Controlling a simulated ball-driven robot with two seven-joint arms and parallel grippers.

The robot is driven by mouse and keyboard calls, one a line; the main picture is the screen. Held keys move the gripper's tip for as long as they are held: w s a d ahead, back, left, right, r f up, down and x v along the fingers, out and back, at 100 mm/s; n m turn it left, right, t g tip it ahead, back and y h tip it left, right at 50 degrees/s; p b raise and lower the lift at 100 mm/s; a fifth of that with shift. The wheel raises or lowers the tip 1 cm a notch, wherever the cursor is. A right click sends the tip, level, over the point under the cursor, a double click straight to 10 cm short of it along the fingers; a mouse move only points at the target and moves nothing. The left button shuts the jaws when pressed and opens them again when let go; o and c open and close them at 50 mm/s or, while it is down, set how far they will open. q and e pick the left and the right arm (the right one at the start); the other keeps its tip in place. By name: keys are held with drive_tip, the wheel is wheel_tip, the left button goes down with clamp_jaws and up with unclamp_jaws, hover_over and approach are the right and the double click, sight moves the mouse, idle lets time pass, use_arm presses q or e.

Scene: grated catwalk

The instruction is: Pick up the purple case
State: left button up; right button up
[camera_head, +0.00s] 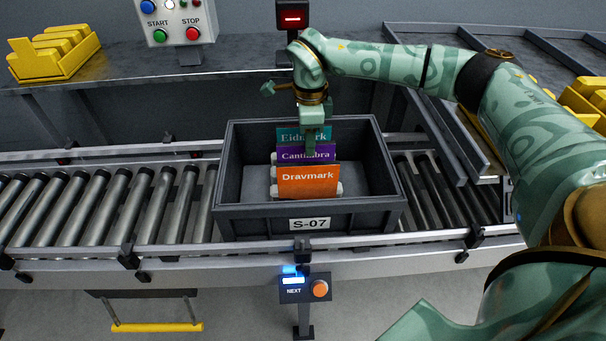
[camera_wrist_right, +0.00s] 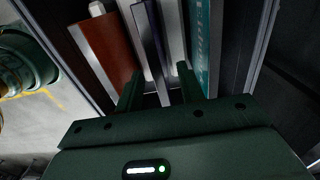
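The orange case (camera_wrist_right: 104,52) and the teal case (camera_wrist_right: 203,45) lie outside the fingers. Contact cannot be told. My left gripper is not in view.
The bin sits on a roller conveyor (camera_head: 100,209) with side rails. Behind it are a shelf with a yellow bin stack (camera_head: 55,52) and a START/STOP box (camera_head: 177,22). A NEXT button post (camera_head: 305,289) stands in front. The bin has free room at both sides.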

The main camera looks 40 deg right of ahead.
sight(305, 157)
drive_tip(key=shift+f, duration=0.5)
drive_tip(key=f+b, duration=0.1)
drive_tip(key=f, duration=0.2)
drive_tip(key=f+b, duration=0.1)
drive_tip(key=f, duration=0.1)
drive_tip(key=shift+w+a+b, duration=0.15)
drive_tip(key=shift+a+b, duration=0.2)
drive_tip(key=shift+a, duration=0.05)
drive_tip(key=shift+r, duration=0.15)
clamp_jaws()
